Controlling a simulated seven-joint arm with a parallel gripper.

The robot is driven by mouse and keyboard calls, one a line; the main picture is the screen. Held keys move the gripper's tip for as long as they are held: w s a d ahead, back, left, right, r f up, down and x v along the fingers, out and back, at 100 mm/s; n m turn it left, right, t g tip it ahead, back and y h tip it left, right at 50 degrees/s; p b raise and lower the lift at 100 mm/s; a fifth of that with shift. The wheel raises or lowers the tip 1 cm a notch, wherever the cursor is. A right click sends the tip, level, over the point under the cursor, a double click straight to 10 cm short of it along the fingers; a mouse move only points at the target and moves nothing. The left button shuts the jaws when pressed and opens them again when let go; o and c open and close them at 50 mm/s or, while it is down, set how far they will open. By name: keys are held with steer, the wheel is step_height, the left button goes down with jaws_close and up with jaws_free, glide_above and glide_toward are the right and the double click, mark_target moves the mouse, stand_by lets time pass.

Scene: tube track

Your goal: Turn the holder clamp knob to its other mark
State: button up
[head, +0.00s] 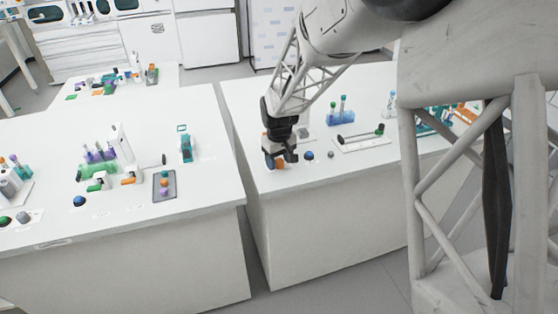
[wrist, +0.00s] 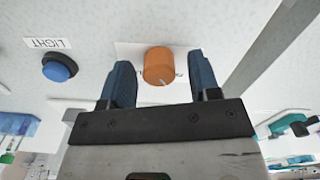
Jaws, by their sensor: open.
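The orange knob (wrist: 158,65) stands on the white bench top, with a pale pointer line on its front edge. A printed label lies partly hidden behind it. My gripper (wrist: 164,78) is open, with one dark blue finger on each side of the knob and a visible gap to both. In the head view my gripper (head: 282,158) is low over the near edge of the right bench, and the orange knob (head: 280,164) shows just below it. I cannot tell how deep the fingers reach around the knob.
A blue button (wrist: 60,68) with a LIGHT label is left of the knob in the wrist view. A blue tube rack (head: 341,117) and a tray with a dark bar (head: 360,140) stand farther right on the bench. A gap separates the two benches.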

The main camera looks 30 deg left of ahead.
steer(key=shift+f, duration=0.15)
steer(key=c, duration=0.9)
